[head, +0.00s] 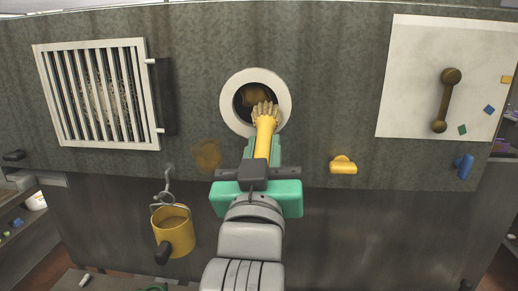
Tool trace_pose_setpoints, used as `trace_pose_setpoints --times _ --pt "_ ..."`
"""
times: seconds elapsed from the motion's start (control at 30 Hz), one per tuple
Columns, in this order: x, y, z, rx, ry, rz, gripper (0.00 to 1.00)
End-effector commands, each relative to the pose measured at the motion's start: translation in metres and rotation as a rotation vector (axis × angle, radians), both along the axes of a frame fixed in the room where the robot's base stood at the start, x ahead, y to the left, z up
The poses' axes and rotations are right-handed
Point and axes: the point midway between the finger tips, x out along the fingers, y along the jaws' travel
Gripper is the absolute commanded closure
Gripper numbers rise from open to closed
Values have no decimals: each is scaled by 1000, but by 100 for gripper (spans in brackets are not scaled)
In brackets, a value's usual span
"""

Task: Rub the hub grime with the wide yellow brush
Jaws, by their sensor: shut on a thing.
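My gripper (262,162) is shut on the handle of a yellow brush (265,132) in the middle of the head view. The brush points up and away, and its pale, fanned bristle end overlaps the lower right of a round opening. A white ring (229,103) frames this opening in the grey wall. Inside the dark opening is a brownish round part, seemingly the hub with its grime (254,95); the brush hides its lower right. I cannot tell whether the bristles touch it.
A white slatted grille (140,97) stands open at left. A brown stain (207,154) marks the wall. A yellow pot (172,234) hangs at lower left. A yellow piece (343,165), a blue piece (464,166) and a white panel (411,85) with a handle (445,101) are at right.

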Motion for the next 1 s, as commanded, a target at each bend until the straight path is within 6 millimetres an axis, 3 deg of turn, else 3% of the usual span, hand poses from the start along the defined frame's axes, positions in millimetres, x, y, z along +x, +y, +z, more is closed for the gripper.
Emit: trace_pose_setpoints --times 0.03,0.17,0.5,0.83,1.0 --pt "-1 -12 0 4 0 -23 100" --pt "-1 -12 0 3 -2 -25 100" --pt "2 8 1 3 -1 -22 100" --pt "3 15 0 2 -1 -13 100" --pt "5 30 0 2 -1 -11 100"
